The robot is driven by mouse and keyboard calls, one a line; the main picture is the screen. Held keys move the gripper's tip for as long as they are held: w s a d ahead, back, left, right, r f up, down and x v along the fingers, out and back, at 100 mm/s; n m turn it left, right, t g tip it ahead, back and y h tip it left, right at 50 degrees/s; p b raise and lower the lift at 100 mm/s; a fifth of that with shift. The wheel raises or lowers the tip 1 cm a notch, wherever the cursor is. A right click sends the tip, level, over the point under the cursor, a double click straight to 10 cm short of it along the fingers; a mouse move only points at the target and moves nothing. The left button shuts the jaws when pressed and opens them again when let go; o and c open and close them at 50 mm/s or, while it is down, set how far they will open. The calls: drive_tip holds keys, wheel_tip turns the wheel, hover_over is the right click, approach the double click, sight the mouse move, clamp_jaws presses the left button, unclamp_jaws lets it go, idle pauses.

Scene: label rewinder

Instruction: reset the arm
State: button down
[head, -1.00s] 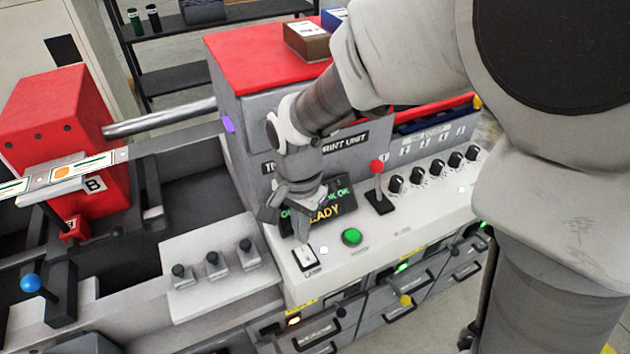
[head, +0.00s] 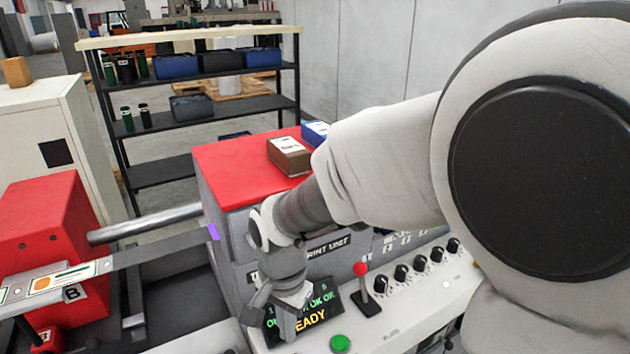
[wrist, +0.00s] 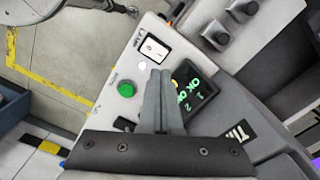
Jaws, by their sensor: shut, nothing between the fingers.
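My gripper (head: 283,328) is in front of the print unit's display in the head view, fingers pointing down. It also shows in the wrist view (wrist: 160,73), where its two fingers lie together, shut with nothing between them. The fingers overlap part of the display (wrist: 193,86), which shows green and yellow text. The tips point toward the white rocker switch (wrist: 152,49), and a gap to the panel cannot be judged. A green button (wrist: 126,89) is left of the fingers. My arm crosses the right side of the head view.
The print unit (head: 235,160) has a red top bearing a brown box (head: 289,156) and a blue box (head: 315,131). A red-knobbed lever (head: 361,270) and several black knobs line the panel. A shelf rack (head: 165,172) stands behind. A red block (head: 45,225) is at left.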

drive_tip(key=s+d+r+n+t+b, duration=0.1)
drive_tip(key=s+d+r, duration=0.3)
drive_tip(key=d, duration=0.6)
drive_tip(key=s+d+r+n+t+b, duration=0.2)
drive_tip(key=s+d+r+n+t, duration=0.2)
drive_tip(key=d+r, duration=0.3)
drive_tip(key=shift+s+d+n+t+b, duration=0.15)
drive_tip(key=shift+d+n+t+b, duration=0.15)
drive_tip(key=shift+d, duration=1.2)
